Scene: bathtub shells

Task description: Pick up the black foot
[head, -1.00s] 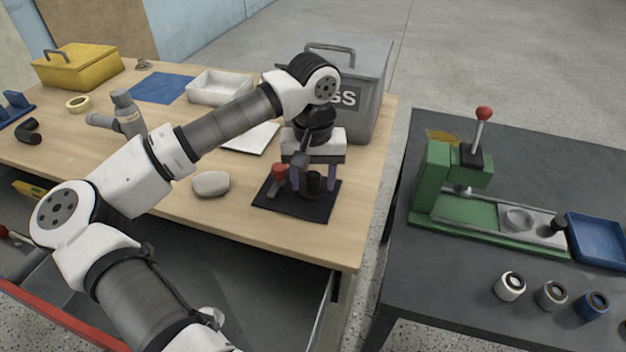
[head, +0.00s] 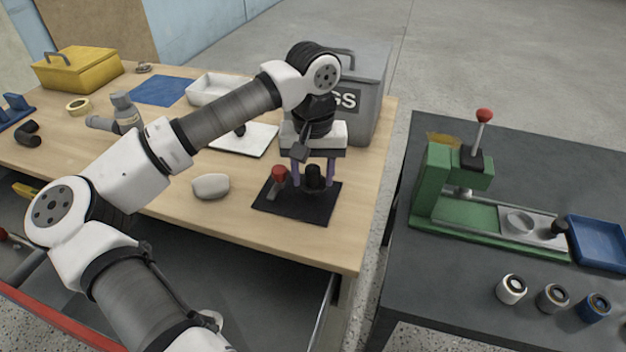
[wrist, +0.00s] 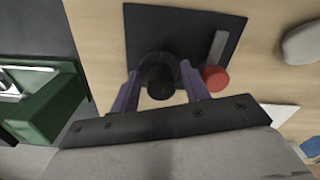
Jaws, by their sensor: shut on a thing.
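The black foot (head: 314,176) is a short dark cylinder over the black mat near the table's front right. In the wrist view the foot (wrist: 160,82) sits between the two purple fingers. My gripper (head: 313,183) points down and is shut on the foot. The foot looks slightly above the mat, but dark on dark makes the gap hard to tell. The side of the foot towards the mat is partly hidden in the wrist view.
A red-headed tool (head: 279,174) lies on the black mat (head: 310,212), close beside my gripper. A pale rounded block (head: 210,186) lies to the left. A grey bin (head: 368,92) stands behind. A green press (head: 432,180) is on the separate dark table.

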